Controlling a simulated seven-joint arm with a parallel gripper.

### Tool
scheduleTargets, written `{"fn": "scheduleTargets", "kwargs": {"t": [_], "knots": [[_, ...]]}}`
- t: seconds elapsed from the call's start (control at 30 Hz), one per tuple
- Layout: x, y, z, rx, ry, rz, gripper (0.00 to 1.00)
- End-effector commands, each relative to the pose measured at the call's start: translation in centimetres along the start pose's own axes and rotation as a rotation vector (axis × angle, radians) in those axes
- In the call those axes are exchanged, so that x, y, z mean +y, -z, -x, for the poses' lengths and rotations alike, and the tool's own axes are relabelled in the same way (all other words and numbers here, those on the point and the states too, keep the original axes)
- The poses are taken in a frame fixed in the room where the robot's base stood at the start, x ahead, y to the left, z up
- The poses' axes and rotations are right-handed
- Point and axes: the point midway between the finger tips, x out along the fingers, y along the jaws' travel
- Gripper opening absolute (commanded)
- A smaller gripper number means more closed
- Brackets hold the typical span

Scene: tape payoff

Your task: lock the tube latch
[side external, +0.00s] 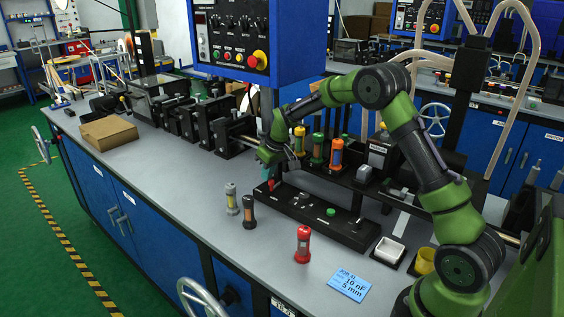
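My gripper (268,166) points down over the left end of a long black fixture (318,213) on the grey bench. Small teal and red parts (271,184) show just under it at that end; whether the fingers touch them is too small to tell. The finger gap cannot be made out. The fixture also carries a green button (331,211) and a small upright lever (360,221) towards its right end. I cannot tell for sure which part is the tube latch, and the fixture's left end is partly covered by my gripper.
A grey-yellow tube (231,198), a black tube (249,211) and a red tube (303,245) stand in front of the fixture. Tubes with orange and green caps (317,150) stand behind it. A blue job card (349,281), white dish (390,250) and yellow cup (425,261) are at right.

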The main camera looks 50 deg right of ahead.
Motion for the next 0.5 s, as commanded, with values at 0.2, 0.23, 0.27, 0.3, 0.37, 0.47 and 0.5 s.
{"fn": "scheduleTargets", "kwargs": {"t": [0.2,0.23,0.27,0.3,0.37,0.47,0.5], "knots": [[0.1,-1.0,0.4,-0.001,0.068,0.182,0.0],[0.1,-1.1,0.4,-0.001,0.077,0.206,0.0],[0.1,-1.2,0.4,-0.001,0.085,0.231,0.0],[0.2,-1.4,0.5,0.0,0.096,0.26,0.0],[0.1,-1.6,0.6,0.0,0.108,0.297,0.0],[0.1,-1.9,0.7,-0.001,0.105,0.294,0.0],[0.2,-2.0,0.7,-0.002,0.105,0.293,0.0]]}}
